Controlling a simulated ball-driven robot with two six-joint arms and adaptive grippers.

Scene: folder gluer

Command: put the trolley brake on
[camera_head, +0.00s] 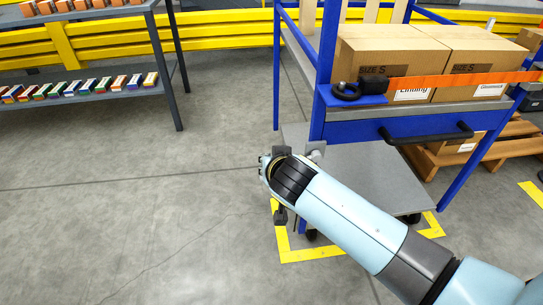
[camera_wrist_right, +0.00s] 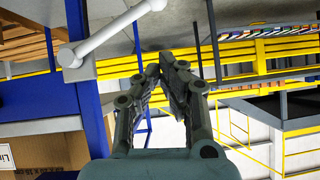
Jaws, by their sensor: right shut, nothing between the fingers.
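The trolley (camera_head: 362,131) has a blue frame, a grey lower deck and castors, and stands on the right in the head view. My right arm reaches from the lower right to its near left post. My right gripper (camera_wrist_right: 166,72) is shut and empty in the wrist view, its fingertips together. A light grey bar with a rounded end (camera_wrist_right: 105,35) lies up and left of the fingertips, apart from them, beside the blue post. It may be the brake lever; I cannot tell its setting. A small grey part (camera_head: 316,149) shows by the post in the head view. My left gripper is out of view.
Cardboard boxes (camera_head: 385,55) stand on the trolley's top behind an orange strip (camera_head: 455,79). A black handle (camera_head: 428,134) is on its front. Yellow tape (camera_head: 312,254) marks the floor. A grey shelf (camera_head: 110,97) stands at the left. The floor on the left is clear.

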